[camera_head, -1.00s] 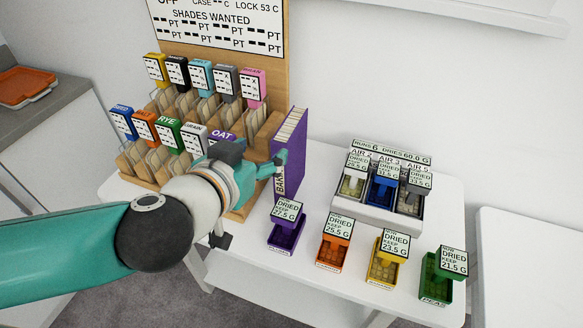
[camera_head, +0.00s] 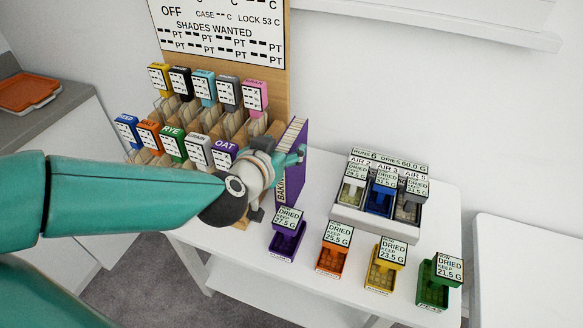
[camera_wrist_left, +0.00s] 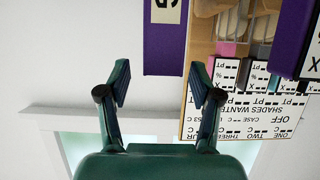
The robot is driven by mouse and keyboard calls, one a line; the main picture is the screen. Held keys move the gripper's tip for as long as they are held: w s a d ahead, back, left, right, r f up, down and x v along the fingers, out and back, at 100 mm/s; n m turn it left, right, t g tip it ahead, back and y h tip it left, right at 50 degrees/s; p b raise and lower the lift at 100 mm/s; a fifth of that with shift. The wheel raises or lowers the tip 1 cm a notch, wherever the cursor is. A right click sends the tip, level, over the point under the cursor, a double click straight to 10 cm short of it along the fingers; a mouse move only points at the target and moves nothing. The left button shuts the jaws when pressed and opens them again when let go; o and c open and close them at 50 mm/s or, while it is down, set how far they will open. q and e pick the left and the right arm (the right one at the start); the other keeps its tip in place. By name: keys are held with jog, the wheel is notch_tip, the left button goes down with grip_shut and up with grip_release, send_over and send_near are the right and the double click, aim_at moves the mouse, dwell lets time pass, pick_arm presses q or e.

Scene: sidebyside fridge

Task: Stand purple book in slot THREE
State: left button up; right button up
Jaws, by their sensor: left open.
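The purple book (camera_head: 297,180) stands upright on the white table, beside the right end of the wooden rack. Its spine lettering is partly hidden by my left arm. My left gripper (camera_head: 297,157) is open, at the upper part of the book, covering some of it. In the left wrist view, which is upside down, the purple book (camera_wrist_left: 165,45) lies ahead, lined up with the gap between the fingers of my left gripper (camera_wrist_left: 160,84). I cannot tell whether the fingers touch it. No slot marked THREE can be made out. My right gripper is not in view.
The wooden rack (camera_head: 285,65) holds several coloured tagged packets below a sign board (camera_head: 220,30). A white holder (camera_head: 372,226) with three small bins stands to the right. Purple (camera_head: 287,240), orange (camera_head: 331,259), yellow (camera_head: 384,276) and green (camera_head: 433,293) trays line the front edge.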

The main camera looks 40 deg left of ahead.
aim_at(291, 138)
pick_arm(q)
jog(key=shift+b+x, duration=0.55)
jog(key=shift+x, duration=2.5)
jog(key=shift+a+r, duration=0.1)
grip_shut()
